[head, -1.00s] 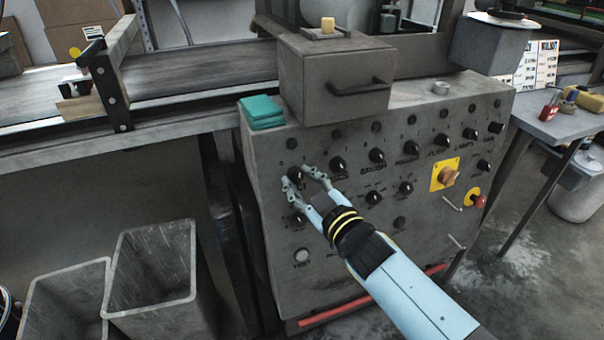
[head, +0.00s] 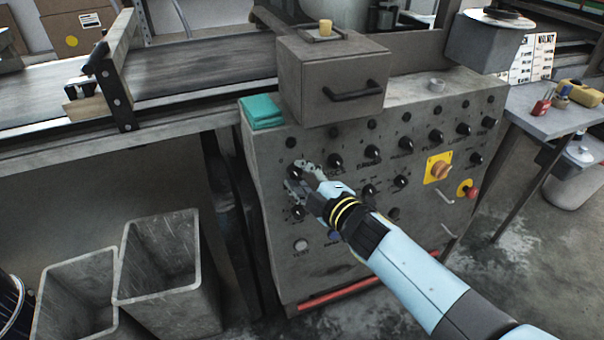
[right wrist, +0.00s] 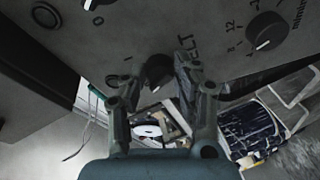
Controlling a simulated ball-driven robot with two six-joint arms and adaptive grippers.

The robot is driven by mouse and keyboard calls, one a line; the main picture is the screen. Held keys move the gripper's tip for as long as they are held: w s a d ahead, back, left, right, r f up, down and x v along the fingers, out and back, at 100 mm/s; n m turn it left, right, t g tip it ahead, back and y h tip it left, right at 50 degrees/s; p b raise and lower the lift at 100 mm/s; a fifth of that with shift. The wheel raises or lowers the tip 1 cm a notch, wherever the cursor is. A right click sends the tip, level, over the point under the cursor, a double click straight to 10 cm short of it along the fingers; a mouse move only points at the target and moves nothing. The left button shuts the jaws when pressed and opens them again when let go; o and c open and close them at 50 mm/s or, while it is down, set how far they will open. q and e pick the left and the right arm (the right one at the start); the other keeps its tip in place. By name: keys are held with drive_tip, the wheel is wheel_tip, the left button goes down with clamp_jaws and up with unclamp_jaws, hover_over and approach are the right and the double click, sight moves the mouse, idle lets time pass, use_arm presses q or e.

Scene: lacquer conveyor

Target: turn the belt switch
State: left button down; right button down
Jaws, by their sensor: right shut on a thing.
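The belt switch is a small black round knob (head: 294,172) at the upper left of the grey control panel (head: 268,190). It also shows in the right wrist view as a dark knob (right wrist: 157,70) beside lettering of which "ELT" is readable. My right gripper (head: 298,178) is at the panel face, with its fingers shut on the knob from both sides. In the right wrist view its two fingers (right wrist: 155,80) flank the knob. The gripper partly hides the knob, so its pointer is hard to read. My left gripper is not in view.
Other black knobs (head: 335,160) surround the switch closely. An orange rotary switch (head: 440,170) and a red button (head: 471,192) sit farther right. A drawer box (head: 335,75) and teal cloth (head: 262,112) rest on top. Two grey bins (head: 165,255) stand at lower left.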

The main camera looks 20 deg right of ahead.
idle(0.4)
drive_tip(key=c, duration=1)
unclamp_jaws()
drive_tip(key=v, duration=1.2)
drive_tip(key=s+d+f+m+g+h, duration=0.2)
drive_tip(key=s+d+f+m+g, duration=0.15)
drive_tip(key=s+f, duration=0.6)
drive_tip(key=s+d+f+m+g+h, duration=0.25)
drive_tip(key=s+f+m, duration=0.2)
drive_tip(key=f, duration=0.95)
drive_tip(key=s+d+f+m+g, duration=0.1)
drive_tip(key=s+f+m+g, duration=0.1)
drive_tip(key=s, duration=0.7)
drive_tip(key=s+d+f+m+g, duration=0.2)
drive_tip(key=s+f, duration=0.4)
drive_tip(key=s, duration=0.3)
drive_tip(key=s+d+f+m+g, duration=0.2)
drive_tip(key=s+f+m+g, duration=0.1)
drive_tip(key=s, duration=0.6)
drive_tip(key=shift+s+f+m+g, duration=0.35)
drive_tip(key=shift+f+g, duration=0.35)
drive_tip(key=shift+g, duration=0.3)
